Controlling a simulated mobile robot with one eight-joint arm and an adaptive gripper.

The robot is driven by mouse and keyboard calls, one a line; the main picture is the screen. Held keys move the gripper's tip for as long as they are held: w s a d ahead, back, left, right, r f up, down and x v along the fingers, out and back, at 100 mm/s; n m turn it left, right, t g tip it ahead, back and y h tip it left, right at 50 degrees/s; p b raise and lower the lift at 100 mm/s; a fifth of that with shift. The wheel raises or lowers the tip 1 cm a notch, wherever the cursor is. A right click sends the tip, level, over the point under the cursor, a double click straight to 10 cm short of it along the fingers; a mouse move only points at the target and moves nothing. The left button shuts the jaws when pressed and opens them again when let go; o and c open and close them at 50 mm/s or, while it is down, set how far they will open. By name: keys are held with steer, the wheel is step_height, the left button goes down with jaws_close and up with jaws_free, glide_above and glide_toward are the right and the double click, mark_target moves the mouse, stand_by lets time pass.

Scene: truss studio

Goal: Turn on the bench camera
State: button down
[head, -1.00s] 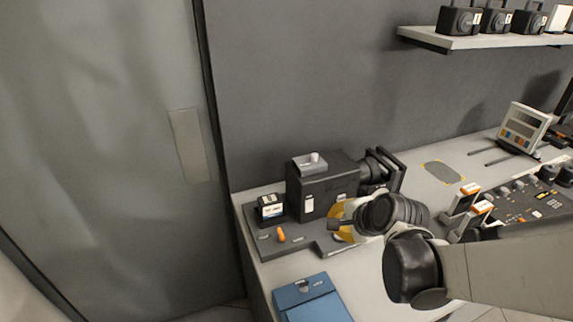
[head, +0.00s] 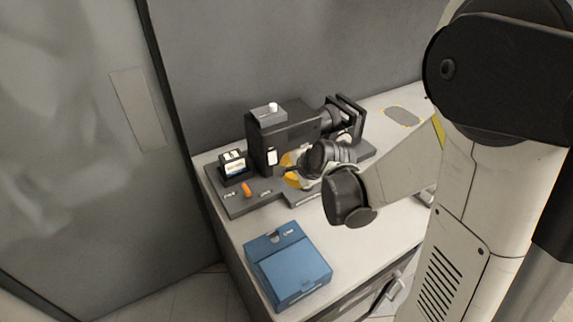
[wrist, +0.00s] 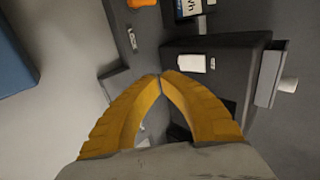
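The bench camera (head: 290,128) is a black box with a lens and matte box at its right end, on a dark base plate (head: 232,205). On top is a grey block with a white knob (head: 273,106), also in the wrist view (wrist: 288,85). A white rectangle (head: 271,156) marks its side, seen too in the wrist view (wrist: 191,63). An orange piece (head: 248,189) and a small black block with a label (head: 234,166) are on the plate. My gripper (wrist: 162,76) has its yellow fingertips together, empty, close beside the camera's near side; contact cannot be told.
A blue box (head: 288,265) stands on the bench's (head: 225,236) near left part. A grey wall is close behind the camera. A grey oval patch (head: 403,117) lies at the back right. Bare bench lies between blue box and base plate.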

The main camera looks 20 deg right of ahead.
mark_target(276, 162)
steer(key=shift+w+a+f+b, duration=0.15)
steer(key=shift+w, duration=0.55)
steer(key=shift+w+a+f+b, duration=0.1)
steer(key=shift+w+f+b, duration=0.05)
steer(key=shift+w, duration=0.6)
steer(key=shift+w+a+f+b, duration=0.15)
steer(key=shift+w, duration=0.55)
steer(key=shift+w+f+b, duration=0.15)
steer(key=shift+w+b, duration=0.15)
steer(key=shift+w, duration=0.1)
steer(key=shift+a, duration=0.1)
steer(key=shift+r+p, duration=0.65)
steer(key=shift+r, duration=0.25)
steer(key=shift+s, duration=0.1)
